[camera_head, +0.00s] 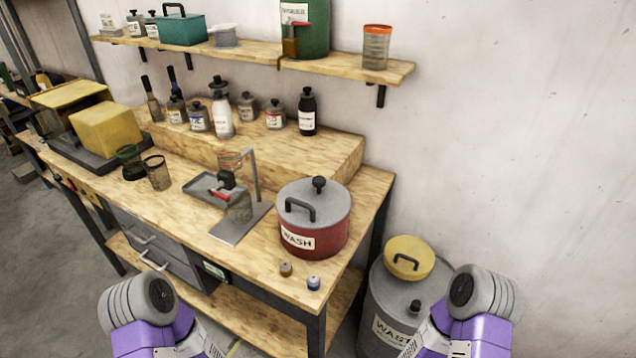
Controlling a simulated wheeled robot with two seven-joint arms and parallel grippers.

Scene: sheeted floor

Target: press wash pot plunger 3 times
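The wash pot (327,237) is a dark red pot with a white label reading WASH. It stands upright at the right end of the wooden workbench. Its grey lid carries an arched dark handle (299,208) and a dark round-topped plunger knob (319,186) near the back, standing up from the lid. Parts of my two purple and grey arms show at the bottom left and bottom right, both well apart from the pot. Neither gripper shows in the head view.
A small metal stand (243,205) is left of the pot. A grey bin (385,300) labelled WAST, with a yellow lid piece (409,258), is on the floor right of the bench. Bottles stand on the raised step (300,150) behind.

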